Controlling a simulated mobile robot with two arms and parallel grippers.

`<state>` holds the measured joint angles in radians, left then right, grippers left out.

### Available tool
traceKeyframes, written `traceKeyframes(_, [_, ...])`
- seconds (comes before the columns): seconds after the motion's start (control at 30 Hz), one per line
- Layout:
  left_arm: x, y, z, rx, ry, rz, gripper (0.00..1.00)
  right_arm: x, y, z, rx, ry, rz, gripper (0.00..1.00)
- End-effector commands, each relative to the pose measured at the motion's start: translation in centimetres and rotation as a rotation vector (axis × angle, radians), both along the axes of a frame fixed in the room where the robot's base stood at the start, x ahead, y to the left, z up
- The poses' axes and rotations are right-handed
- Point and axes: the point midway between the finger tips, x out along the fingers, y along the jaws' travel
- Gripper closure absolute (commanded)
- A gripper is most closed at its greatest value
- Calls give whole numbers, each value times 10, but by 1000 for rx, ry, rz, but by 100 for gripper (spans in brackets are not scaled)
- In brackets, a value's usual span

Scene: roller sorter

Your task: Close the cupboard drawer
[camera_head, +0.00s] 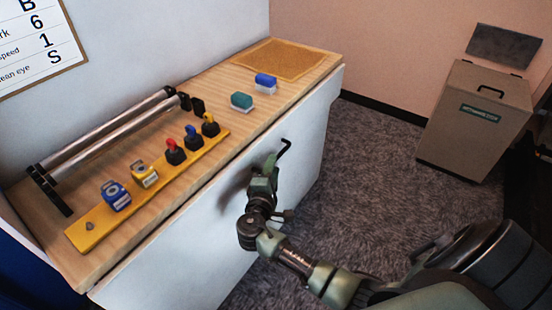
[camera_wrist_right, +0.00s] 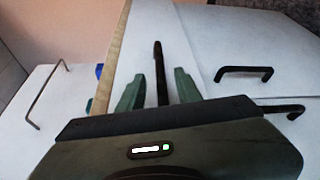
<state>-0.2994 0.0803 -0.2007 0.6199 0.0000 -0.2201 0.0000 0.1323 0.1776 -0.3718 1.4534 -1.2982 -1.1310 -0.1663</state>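The cupboard (camera_head: 188,262) has a white front under a wooden top, and runs diagonally across the head view. A black handle (camera_head: 285,147) sticks out from its front near the top edge. My right gripper (camera_head: 268,165) is at this handle, close to the white front. In the right wrist view, its two green fingertips (camera_wrist_right: 158,88) are apart. The black handle bar (camera_wrist_right: 160,70) shows between them, with a visible gap on each side. I cannot tell how far the drawer stands out. My left gripper is not in view.
The wooden top (camera_head: 225,110) bears a roller frame (camera_head: 110,130), a yellow strip (camera_head: 95,230) with stamps and knobs, and two blocks. A lidded grey bin (camera_head: 475,125) stands at the right. Other black handles (camera_wrist_right: 245,72) show in the wrist view. Carpet (camera_head: 375,170) is clear between.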

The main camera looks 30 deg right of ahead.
Motion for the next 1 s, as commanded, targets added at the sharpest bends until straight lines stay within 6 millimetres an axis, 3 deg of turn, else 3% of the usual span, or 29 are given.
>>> traceKeyframes(0.3, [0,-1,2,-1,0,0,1,28,-29,-3,2,-1,-1,66])
traceKeyframes(0.6, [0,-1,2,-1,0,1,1,30,-32,-4,3,-1,-2,66])
traceKeyframes(0.63, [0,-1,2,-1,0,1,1,30,-32,-4,3,-1,-1,68])
traceKeyframes(0.73, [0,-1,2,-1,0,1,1,30,-31,-4,3,-1,-1,96])
traceKeyframes(0.77, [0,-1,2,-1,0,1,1,30,-31,-4,3,-1,-1,100])
traceKeyframes(1.0, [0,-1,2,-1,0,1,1,30,-31,-4,3,-1,-1,100])
